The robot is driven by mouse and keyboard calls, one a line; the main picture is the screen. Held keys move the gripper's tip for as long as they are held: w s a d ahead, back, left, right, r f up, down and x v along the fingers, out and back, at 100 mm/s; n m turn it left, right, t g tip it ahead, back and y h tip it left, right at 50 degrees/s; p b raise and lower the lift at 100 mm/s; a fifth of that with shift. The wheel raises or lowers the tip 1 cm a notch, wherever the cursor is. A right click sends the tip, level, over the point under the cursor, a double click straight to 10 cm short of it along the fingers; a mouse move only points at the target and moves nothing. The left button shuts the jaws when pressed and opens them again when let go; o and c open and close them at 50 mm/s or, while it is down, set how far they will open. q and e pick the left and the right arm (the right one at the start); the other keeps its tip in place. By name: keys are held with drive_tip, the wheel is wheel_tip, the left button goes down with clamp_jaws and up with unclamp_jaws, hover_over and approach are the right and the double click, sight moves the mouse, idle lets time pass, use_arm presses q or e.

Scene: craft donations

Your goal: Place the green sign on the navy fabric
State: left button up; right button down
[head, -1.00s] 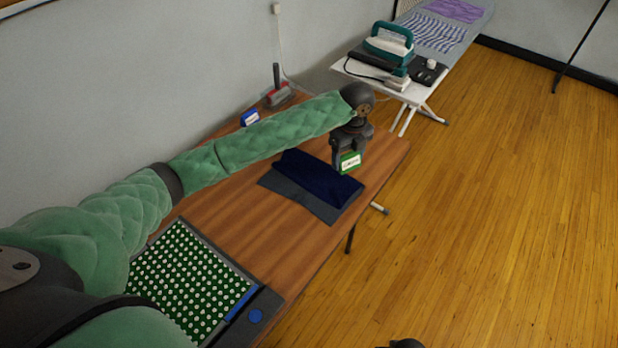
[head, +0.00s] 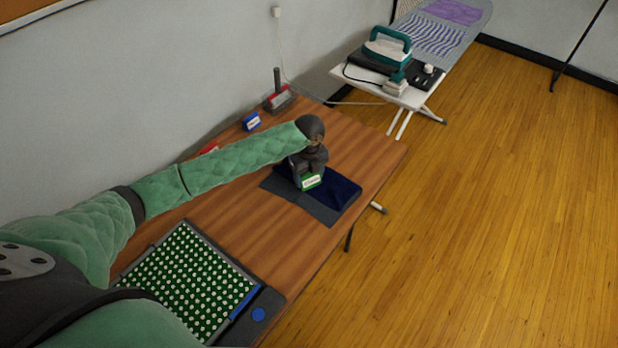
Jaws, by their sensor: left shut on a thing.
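The green sign (head: 311,182) is a small green block with a white label. My left gripper (head: 309,173) is shut on it and holds it over the navy fabric (head: 338,191). The navy fabric lies folded on a dark grey mat (head: 318,211) on the wooden table. The sign is over the left part of the fabric. I cannot tell whether its lower edge touches the cloth. My right gripper is not in view.
A blue sign (head: 251,121) and a red item (head: 208,148) stand near the wall, with a red-and-grey tool (head: 279,94) behind. A green dotted board (head: 190,282) lies at the table's near end. An ironing board (head: 437,38) with a teal iron (head: 388,48) stands beyond.

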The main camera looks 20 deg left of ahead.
sight(309, 182)
use_arm(q)
drive_tip(key=shift+f+p, duration=0.3)
drive_tip(key=shift+f, duration=0.8)
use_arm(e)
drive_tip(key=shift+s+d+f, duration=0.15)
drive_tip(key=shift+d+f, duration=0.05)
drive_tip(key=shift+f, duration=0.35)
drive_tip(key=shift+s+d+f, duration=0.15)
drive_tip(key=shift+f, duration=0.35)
use_arm(q)
drive_tip(key=shift+s+f, duration=0.1)
drive_tip(key=shift+f, duration=0.15)
drive_tip(key=shift+f, duration=0.4)
drive_tip(key=shift+c, duration=1.2)
drive_tip(key=o, duration=0.9)
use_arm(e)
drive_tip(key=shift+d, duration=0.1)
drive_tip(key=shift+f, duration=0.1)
use_arm(q)
drive_tip(key=shift+r, duration=0.1)
drive_tip(key=shift+r, duration=0.4)
wheel_tip(309, 182, up, 12)
drive_tip(key=b, duration=0.4)
drive_tip(key=shift+r, duration=0.15)
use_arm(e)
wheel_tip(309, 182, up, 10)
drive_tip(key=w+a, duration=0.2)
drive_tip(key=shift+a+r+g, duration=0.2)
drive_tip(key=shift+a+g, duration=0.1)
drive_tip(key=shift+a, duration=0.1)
